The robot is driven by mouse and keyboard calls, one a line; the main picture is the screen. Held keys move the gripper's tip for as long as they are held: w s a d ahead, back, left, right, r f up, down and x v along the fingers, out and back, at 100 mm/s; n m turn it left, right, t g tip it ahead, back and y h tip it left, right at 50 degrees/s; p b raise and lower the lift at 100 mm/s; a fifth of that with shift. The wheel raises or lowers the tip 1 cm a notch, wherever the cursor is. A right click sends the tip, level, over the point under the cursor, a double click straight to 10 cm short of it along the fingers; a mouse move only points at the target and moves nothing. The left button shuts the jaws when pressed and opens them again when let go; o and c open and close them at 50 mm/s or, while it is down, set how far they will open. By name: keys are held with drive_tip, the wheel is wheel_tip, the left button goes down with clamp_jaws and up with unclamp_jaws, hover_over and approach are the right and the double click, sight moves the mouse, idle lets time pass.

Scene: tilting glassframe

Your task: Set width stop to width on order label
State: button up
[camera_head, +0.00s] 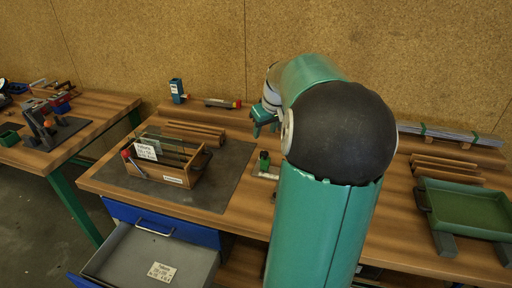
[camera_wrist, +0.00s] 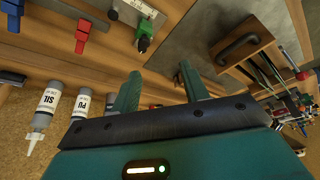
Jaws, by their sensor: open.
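In the head view my gripper (camera_head: 264,116) is partly hidden behind my arm, above the bench's back part. In the wrist view its two fingers (camera_wrist: 160,72) are apart with nothing between them. A small green and black block (camera_wrist: 145,36), which looks like the width stop, is at a pale metal strip (camera_wrist: 138,10), beyond the fingertips and apart from them. The block also shows in the head view (camera_head: 264,158), left of my arm. A white label (camera_head: 146,152) is on a wooden box of glass panes; another (camera_head: 161,272) lies in the open drawer. Their writing is too small to read.
The wooden box (camera_head: 190,170) stands on a grey mat (camera_head: 222,180). The drawer (camera_head: 125,258) sticks out in front. A green tray (camera_head: 470,212) is at right. Red (camera_wrist: 82,36) and blue (camera_wrist: 12,7) clamps and SIL (camera_wrist: 47,106) and PU (camera_wrist: 81,104) bottles are near my gripper.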

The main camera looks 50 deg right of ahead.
sight(265, 152)
drive_tip(key=w+d+f, duration=0.1)
drive_tip(key=f, duration=0.3)
drive_tip(key=w+d+f, duration=0.1)
drive_tip(key=d+f, duration=0.1)
drive_tip(key=f, duration=0.2)
drive_tip(key=w+d+f, duration=0.1)
drive_tip(key=d+f, duration=0.1)
drive_tip(key=f, duration=0.3)
drive_tip(key=shift+w+d+f, duration=0.1)
drive_tip(key=shift+w+d, duration=0.05)
drive_tip(key=shift+w, duration=0.05)
drive_tip(key=shift+c, duration=0.3)
